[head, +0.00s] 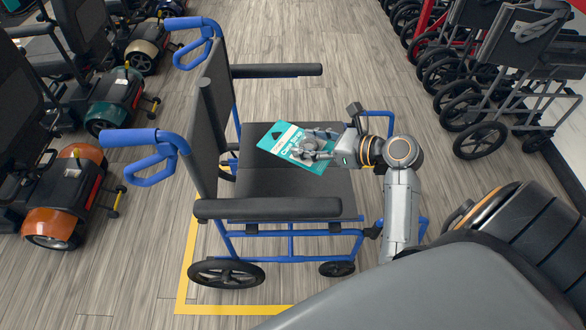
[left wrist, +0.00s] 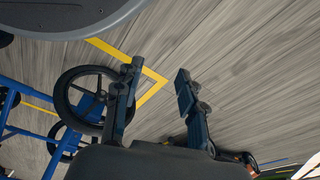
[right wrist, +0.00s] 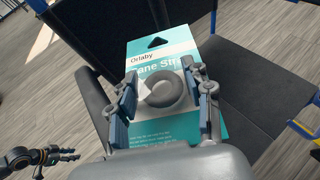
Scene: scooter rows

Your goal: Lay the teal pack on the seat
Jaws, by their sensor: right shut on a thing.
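The teal pack (head: 277,137) is a flat teal and white card with a grey coil on it; it also shows in the right wrist view (right wrist: 150,52). My right gripper (head: 331,150) is shut on the pack, its fingers on either side of the grey coil in the right wrist view (right wrist: 168,100). The pack is over the black seat (head: 290,190) of the blue wheelchair; I cannot tell whether it touches the seat. My left gripper (left wrist: 157,85) is open and empty above the floor, with the wheelchair's wheel beyond it. It is out of the head view.
The wheelchair's armrests (head: 268,208) flank the seat, and its backrest (head: 212,112) stands at the left. Mobility scooters (head: 70,195) line the left side and folded wheelchairs (head: 500,70) the right. Yellow tape (head: 182,265) marks the floor around the wheelchair.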

